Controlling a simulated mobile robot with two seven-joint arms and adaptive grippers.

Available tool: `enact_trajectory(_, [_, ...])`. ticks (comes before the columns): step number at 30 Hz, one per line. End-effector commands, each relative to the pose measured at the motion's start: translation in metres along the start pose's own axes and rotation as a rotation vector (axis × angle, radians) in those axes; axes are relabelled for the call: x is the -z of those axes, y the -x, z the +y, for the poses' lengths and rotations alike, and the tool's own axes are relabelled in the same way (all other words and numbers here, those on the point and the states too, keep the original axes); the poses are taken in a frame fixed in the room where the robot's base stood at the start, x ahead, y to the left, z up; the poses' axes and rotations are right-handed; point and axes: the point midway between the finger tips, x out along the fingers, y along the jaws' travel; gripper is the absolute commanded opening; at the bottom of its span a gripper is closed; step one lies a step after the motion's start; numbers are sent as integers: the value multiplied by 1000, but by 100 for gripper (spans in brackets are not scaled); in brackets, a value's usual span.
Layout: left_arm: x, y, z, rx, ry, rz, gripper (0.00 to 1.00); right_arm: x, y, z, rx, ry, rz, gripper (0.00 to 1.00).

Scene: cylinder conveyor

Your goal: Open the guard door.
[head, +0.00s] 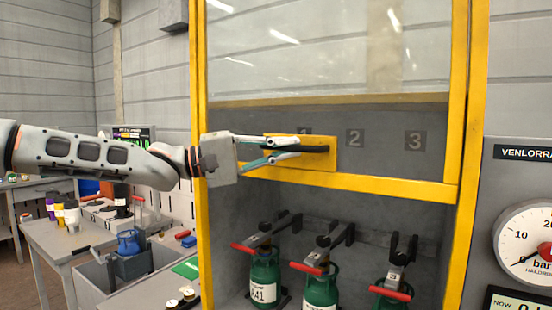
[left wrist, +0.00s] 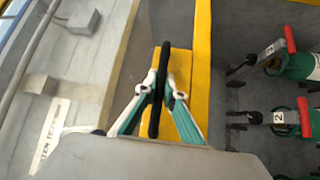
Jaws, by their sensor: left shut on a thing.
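The guard door (head: 390,188) has a yellow frame and a clear panel. Its yellow bottom rail hangs above several green cylinders, with an open gap below it. A black bar handle (head: 315,149) sits on a yellow plate (head: 325,164) at the door's lower left. My left gripper (head: 298,147) reaches in from the left and is shut on the handle. In the left wrist view the two fingers (left wrist: 163,90) close on either side of the black handle (left wrist: 154,122), in front of the yellow plate (left wrist: 182,62). My right gripper is not in view.
Green cylinders (head: 264,278) with red-handled clamps stand inside the cabinet under the door. A pressure gauge (head: 528,246) is on the right panel. A grey table (head: 50,240) with small containers and a bin with a blue cylinder (head: 128,243) stand at left.

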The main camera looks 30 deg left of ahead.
Motion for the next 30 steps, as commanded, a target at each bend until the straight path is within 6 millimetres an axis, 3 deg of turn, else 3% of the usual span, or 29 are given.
enact_trajectory(15, [0,-4,7,-1,0,4,0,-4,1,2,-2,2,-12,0])
enact_trajectory(18, [0,-4,7,0,-1,4,26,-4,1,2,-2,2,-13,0])
enact_trajectory(30, [0,-1,7,0,-1,4,26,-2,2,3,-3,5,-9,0])
